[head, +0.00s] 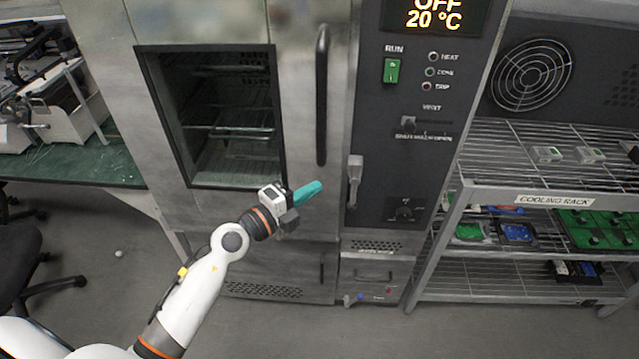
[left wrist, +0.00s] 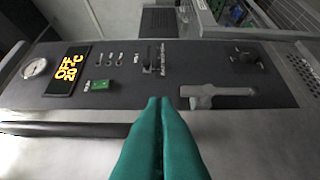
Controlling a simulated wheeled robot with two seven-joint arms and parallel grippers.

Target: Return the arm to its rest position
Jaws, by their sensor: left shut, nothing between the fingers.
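My left arm (head: 195,290) reaches in from the lower left in the head view. Its gripper (head: 316,187) has teal fingers and is in front of the oven's front, left of the door latch handle (head: 354,180). In the left wrist view the teal fingers (left wrist: 160,103) lie together, shut with nothing between them. They point at the dark control panel (left wrist: 120,75), and the latch handle (left wrist: 215,96) shows to their right. I cannot tell from the pictures whether the fingertips touch the oven. My right gripper is not in view.
The oven door (head: 225,35) has a window onto wire shelves and a long vertical handle (head: 322,95). The display (head: 433,15) reads OFF, 20 °C. A cooling rack (head: 545,200) with boards stands right. A green workbench (head: 90,165) and black chair (head: 20,250) are left.

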